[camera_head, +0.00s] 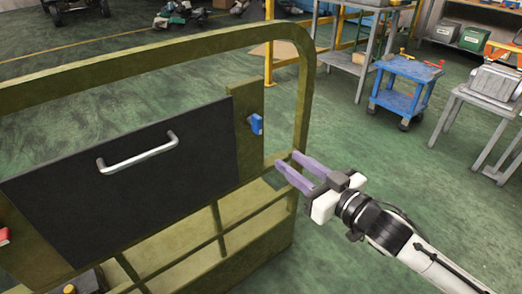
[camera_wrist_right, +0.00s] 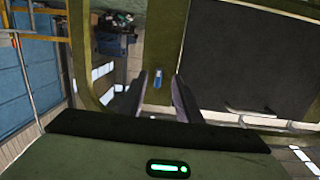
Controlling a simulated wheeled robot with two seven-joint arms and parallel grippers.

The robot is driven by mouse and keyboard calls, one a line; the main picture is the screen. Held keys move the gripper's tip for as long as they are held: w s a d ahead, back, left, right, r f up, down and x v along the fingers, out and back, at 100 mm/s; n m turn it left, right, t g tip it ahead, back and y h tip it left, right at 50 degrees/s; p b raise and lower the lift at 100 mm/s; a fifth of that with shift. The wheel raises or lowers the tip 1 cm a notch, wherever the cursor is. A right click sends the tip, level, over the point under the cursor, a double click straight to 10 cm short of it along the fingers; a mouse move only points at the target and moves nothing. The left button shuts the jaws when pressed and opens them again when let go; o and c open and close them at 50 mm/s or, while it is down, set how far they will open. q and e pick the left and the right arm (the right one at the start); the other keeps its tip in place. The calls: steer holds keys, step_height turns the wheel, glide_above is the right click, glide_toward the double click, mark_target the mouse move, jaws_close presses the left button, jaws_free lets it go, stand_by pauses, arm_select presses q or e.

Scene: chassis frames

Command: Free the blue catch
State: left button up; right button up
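The blue catch (camera_head: 256,123) sits on the olive post at the right edge of a dark panel (camera_head: 130,190), which has a silver handle (camera_head: 138,153). My right gripper (camera_head: 285,160) is open and empty, to the right of and below the catch in the head view. In the right wrist view, the blue catch (camera_wrist_right: 157,79) appears between the two fingertips, ahead of them, with no contact visible. The dark panel (camera_wrist_right: 262,50) is to the right there. A red part (camera_head: 4,236) shows at the panel's left side. My left gripper is not in view.
The olive chassis frame (camera_head: 150,60) arches over and around the panel, its right upright close to my right gripper. A blue cart (camera_head: 405,90) and grey tables stand farther back right. The green floor between is clear.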

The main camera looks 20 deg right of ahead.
mark_target(260, 125)
steer(key=shift+n+t+y, duration=0.3)
steer(key=shift+t+y, duration=0.1)
steer(key=shift+y, duration=0.1)
steer(key=w+a+r, duration=0.1)
steer(key=w, duration=0.2)
steer(key=w+a+r, duration=0.1)
steer(key=w, duration=0.3)
steer(key=w+a+r, duration=0.1)
steer(key=w, duration=0.3)
steer(key=shift+a+r, duration=0.25)
jaws_close()
